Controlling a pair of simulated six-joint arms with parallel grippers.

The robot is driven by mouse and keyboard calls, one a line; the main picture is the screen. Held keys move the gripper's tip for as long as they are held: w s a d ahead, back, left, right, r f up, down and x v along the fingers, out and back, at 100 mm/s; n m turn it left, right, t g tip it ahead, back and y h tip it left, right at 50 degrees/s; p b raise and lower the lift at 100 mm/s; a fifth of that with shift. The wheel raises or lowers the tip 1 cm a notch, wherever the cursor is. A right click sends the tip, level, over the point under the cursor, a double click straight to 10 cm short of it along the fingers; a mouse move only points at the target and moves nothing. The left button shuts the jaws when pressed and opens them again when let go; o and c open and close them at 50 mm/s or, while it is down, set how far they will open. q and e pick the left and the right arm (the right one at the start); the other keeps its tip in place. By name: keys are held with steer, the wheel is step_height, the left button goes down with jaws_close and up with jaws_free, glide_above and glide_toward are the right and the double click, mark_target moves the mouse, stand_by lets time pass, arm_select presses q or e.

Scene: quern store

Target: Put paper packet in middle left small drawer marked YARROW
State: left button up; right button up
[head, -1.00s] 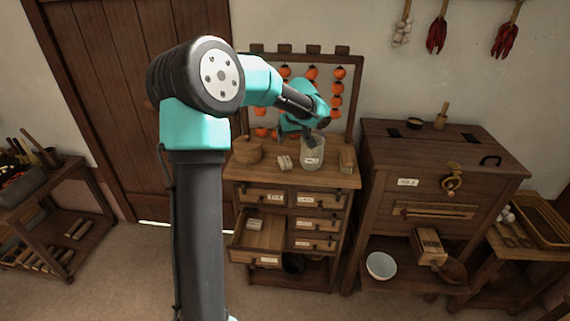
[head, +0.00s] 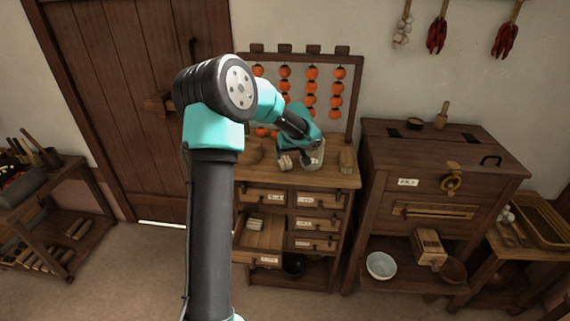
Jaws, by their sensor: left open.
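A small pale paper packet (head: 285,162) lies on top of the small-drawer cabinet (head: 330,178). My left gripper (head: 296,157) is open, low over the cabinet top, right beside the packet; whether the fingers straddle it is too small to tell. The middle left small drawer (head: 247,258) is pulled out. Its front bears a white label (head: 269,260), too small to read. Another pale packet (head: 255,223) lies inside towards the back. My left arm's upright link hides the drawer's left edge. My right gripper is not in view.
A glass jar (head: 318,154) stands just right of the gripper, partly hidden by it. A round wooden box (head: 250,152) and a wooden block (head: 346,160) also stand on the cabinet top. Strings of orange fruit (head: 311,88) hang behind. A larger chest (head: 440,165) stands to the right.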

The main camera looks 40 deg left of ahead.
mark_target(287, 164)
arm_select(q)
steer(key=shift+x, duration=1.45)
steer(key=shift+d+x, duration=0.1)
steer(key=shift+x, duration=1.25)
steer(key=shift+d+x, duration=0.15)
steer(key=shift+x, duration=1.15)
steer(key=c, duration=1.1)
steer(key=shift+o, duration=0.2)
